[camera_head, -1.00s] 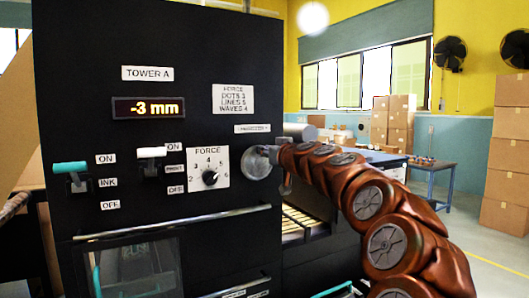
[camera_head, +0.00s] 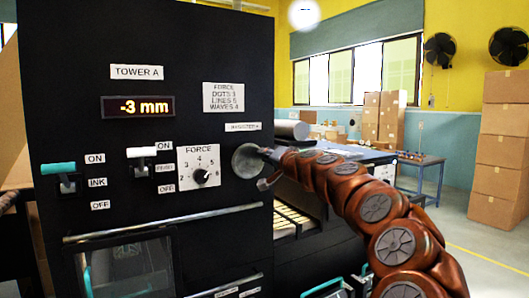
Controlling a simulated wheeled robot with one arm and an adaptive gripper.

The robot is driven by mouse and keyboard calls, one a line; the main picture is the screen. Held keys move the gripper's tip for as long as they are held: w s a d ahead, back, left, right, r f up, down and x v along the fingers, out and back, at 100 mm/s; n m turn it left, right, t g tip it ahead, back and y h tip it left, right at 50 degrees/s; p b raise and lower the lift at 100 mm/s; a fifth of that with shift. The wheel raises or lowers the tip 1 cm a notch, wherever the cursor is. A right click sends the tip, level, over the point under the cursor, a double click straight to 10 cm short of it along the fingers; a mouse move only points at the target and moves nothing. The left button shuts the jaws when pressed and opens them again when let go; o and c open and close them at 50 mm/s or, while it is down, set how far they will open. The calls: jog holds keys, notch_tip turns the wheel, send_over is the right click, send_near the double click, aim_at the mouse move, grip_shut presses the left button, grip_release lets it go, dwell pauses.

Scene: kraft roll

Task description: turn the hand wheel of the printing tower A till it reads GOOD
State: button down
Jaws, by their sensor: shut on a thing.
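Printing tower A (camera_head: 60,120) is a tall black panel at the left, with a TOWER A label above its display (camera_head: 138,107), which reads -3 mm. The hand wheel (camera_head: 245,161) is a small round grey disc at the panel's right edge, under the REGISTER A label. My gripper (camera_head: 263,158) is at the wheel's right side and shut on it, at the end of my reddish-brown arm. The fingertips are small and partly hidden by the wheel and arm, so the exact contact is unclear.
Left of the wheel are the FORCE knob (camera_head: 201,176), a white-handled lever (camera_head: 141,153) and a teal-handled ink lever (camera_head: 58,168). A metal rail (camera_head: 165,222) runs below them. A blue table (camera_head: 345,152) and cardboard boxes (camera_head: 500,145) stand behind at the right.

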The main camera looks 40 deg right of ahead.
aim_at(261, 167)
jog(key=shift+f+m+p, duration=0.6)
jog(key=shift+f+m, duration=0.1)
jog(key=shift+m, duration=1.05)
jog(key=shift+f+m+p, duration=0.65)
jog(key=shift+m, duration=1.15)
jog(key=shift+f+m+p, duration=0.6)
jog(key=shift+f+m, duration=0.1)
jog(key=shift+m, duration=1.05)
jog(key=c, duration=1.1)
grip_release()
jog(key=shift+s+a, duration=0.2)
jog(key=shift+s, duration=1.8)
jog(key=shift+s+a, duration=0.2)
jog(key=shift+s, duration=1.75)
jog(key=shift+s+a, duration=0.2)
jog(key=shift+s, duration=1.8)
